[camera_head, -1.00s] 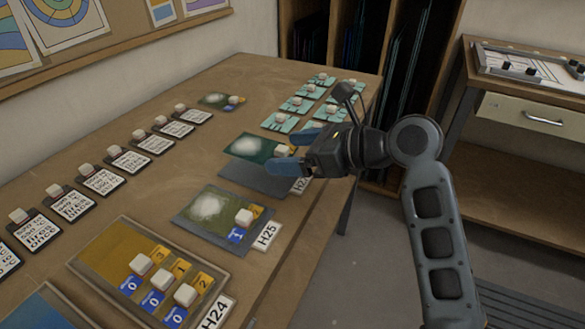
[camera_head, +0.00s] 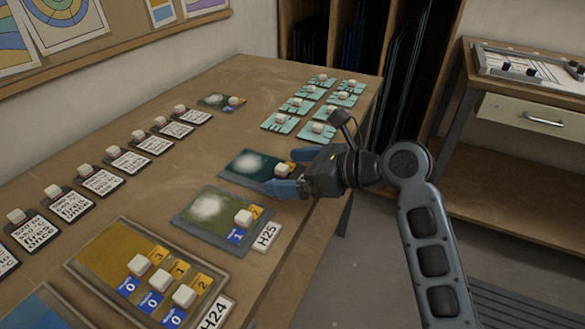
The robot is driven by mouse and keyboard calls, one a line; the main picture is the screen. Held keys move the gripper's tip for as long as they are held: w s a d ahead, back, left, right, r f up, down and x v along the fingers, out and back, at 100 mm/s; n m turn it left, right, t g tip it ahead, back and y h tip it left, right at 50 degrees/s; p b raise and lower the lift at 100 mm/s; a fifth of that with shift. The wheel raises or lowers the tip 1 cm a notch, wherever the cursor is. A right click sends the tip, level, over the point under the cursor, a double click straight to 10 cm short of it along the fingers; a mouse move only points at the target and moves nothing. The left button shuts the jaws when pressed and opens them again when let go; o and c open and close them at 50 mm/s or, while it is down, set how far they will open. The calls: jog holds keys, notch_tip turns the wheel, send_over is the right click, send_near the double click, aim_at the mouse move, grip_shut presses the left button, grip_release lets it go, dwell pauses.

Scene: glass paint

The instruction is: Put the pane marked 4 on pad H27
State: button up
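A dark green pane (camera_head: 246,164) with a pale cloudy patch, a white knob (camera_head: 282,170) and a yellow tag lies over a dark pad just beyond the pad marked H25 (camera_head: 266,238). I cannot read a 4 on it. That far pad's own label is hidden behind my gripper. My gripper (camera_head: 286,170) has its blue fingers on either side of the knob and appears shut on it. The pane is at or just above the pad; I cannot tell whether it touches. No H27 label is readable.
A green pane (camera_head: 208,207) with tags 2 and 1 lies on H25. An amber pane (camera_head: 115,255) is in the tray marked H24 (camera_head: 214,313). Several knobbed cards (camera_head: 100,181) line the left. Teal knobbed plates (camera_head: 280,122) and a small pane (camera_head: 214,100) stand farther back.

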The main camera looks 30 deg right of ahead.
jog(key=shift+s+d+r, duration=0.15)
jog(key=shift+r, duration=0.1)
jog(key=v, duration=1.1)
jog(key=shift+s+p, duration=0.25)
jog(key=shift+p, duration=0.15)
jog(key=shift+d, duration=0.15)
jog(key=s+a+f+n+t+h, duration=0.1)
jog(key=s+a+f+n+h, duration=0.1)
jog(key=s+f+n+h, duration=0.35)
jog(key=s+a+f+n+t+h, duration=0.1)
jog(key=s+a+f+n+h, duration=0.1)
jog(key=s+f+n, duration=0.55)
jog(key=s+a+r+n+t, duration=0.1)
jog(key=s+r+n, duration=0.2)
jog(key=s+n, duration=0.5)
jog(key=s+a+r+n+t, duration=0.1)
jog(key=s+r+n, duration=0.2)
jog(key=s+n, duration=0.4)
jog(key=s, duration=0.3)
jog(key=shift+s+a+r+n, duration=0.25)
jog(key=shift+r+n, duration=0.05)
jog(key=shift+n, duration=0.1)
